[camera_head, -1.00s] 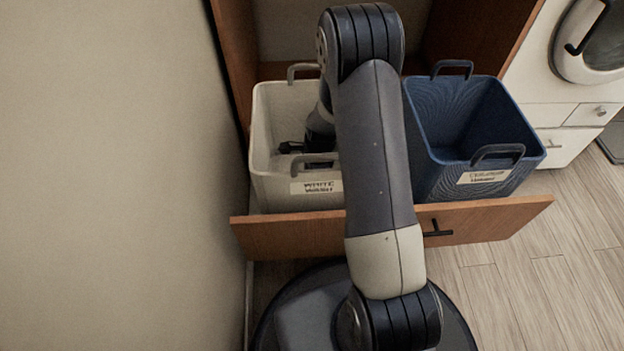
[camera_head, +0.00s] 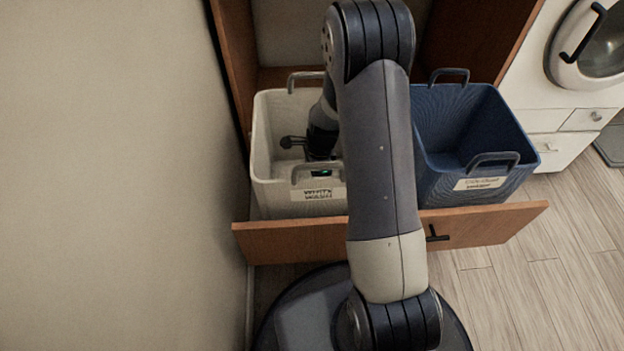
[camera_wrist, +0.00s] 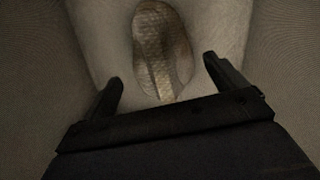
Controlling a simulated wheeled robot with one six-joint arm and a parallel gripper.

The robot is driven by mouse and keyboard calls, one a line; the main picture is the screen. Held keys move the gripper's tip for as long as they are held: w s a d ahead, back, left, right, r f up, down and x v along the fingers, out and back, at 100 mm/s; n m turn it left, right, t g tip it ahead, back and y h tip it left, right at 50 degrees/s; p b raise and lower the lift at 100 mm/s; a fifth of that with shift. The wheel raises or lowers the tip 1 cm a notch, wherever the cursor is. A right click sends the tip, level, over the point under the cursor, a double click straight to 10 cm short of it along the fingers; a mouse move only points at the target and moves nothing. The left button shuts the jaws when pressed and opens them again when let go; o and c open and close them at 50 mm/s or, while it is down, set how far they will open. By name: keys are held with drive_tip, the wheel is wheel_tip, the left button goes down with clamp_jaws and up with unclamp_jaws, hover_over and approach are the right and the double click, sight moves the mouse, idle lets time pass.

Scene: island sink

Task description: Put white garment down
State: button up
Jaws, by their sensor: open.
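In the head view my gripper (camera_head: 305,148) is inside the upper part of the white basket (camera_head: 272,192), partly hidden by the front rim and my arm. The garment is not visible in the head view.
A blue basket (camera_head: 438,190) stands right of the white one, with my arm between. Both have raised handles and sit in a pulled-out wooden drawer (camera_head: 300,240). A wall (camera_head: 120,180) is close on the left. A white washer (camera_head: 555,95) stands at the right.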

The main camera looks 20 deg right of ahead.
wheel_tip(320, 180, up, 8)
drive_tip(key=p, duration=0.2)
drive_tip(key=shift+d+f, duration=0.25)
drive_tip(key=shift+d, duration=0.2)
